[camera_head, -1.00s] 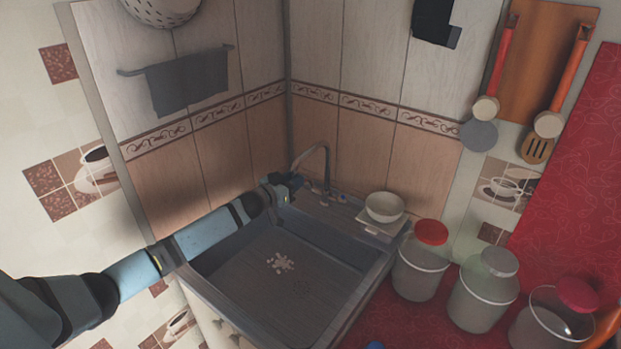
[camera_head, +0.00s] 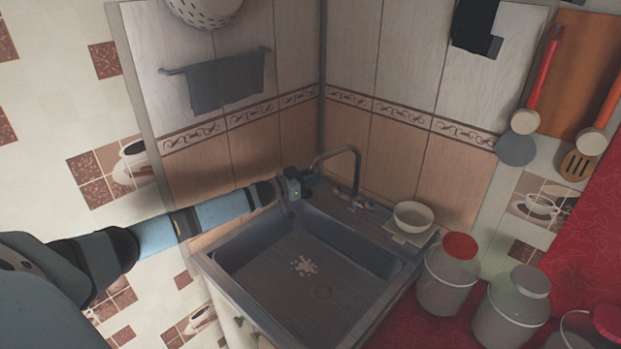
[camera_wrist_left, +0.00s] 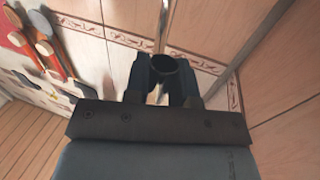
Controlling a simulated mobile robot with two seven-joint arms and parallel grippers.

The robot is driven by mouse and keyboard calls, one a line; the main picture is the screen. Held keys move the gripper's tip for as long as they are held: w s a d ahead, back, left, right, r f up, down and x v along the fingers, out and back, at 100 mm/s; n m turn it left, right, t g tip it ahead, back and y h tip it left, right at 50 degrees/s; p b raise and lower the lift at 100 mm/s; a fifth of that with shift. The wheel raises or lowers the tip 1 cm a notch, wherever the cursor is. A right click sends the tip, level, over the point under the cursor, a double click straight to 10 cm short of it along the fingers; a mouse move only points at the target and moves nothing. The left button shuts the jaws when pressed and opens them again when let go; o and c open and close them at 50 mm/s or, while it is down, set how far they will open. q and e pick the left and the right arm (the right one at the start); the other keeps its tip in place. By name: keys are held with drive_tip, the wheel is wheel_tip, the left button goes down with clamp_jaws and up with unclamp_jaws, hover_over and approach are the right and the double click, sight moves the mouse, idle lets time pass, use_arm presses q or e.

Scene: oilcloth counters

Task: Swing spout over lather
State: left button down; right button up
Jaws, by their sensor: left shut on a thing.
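The grey spout (camera_head: 337,150) arches up from the back rim of the sink. Its free end reaches left, toward the back left corner of the basin. My left gripper (camera_head: 309,181) is shut on that end; in the left wrist view the fingers (camera_wrist_left: 164,80) close around a dark round tube end (camera_wrist_left: 165,71). The white lather (camera_head: 304,265) is a small patch on the floor of the sink (camera_head: 270,262), nearer the front than the spout's end. The spout's end is not above it. My right gripper is not in view.
A white bowl (camera_head: 413,216) stands right of the spout by the sink's back corner. Lidded jars (camera_head: 446,277) stand on the red counter at the right. Tiled walls close off the back. A grey towel (camera_head: 226,84) hangs above my left arm. The basin is otherwise clear.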

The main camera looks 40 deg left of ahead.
use_arm(q)
drive_tip(key=c, duration=1)
unclamp_jaws()
drive_tip(key=shift+o, duration=0.2)
drive_tip(key=shift+s+a+f, duration=0.1)
drive_tip(key=shift+s, duration=0.15)
drive_tip(key=b+v, duration=0.2)
drive_tip(key=v, duration=1.1)
drive_tip(key=shift+r, duration=0.2)
drive_tip(key=shift+s, duration=0.1)
drive_tip(key=shift+f, duration=0.1)
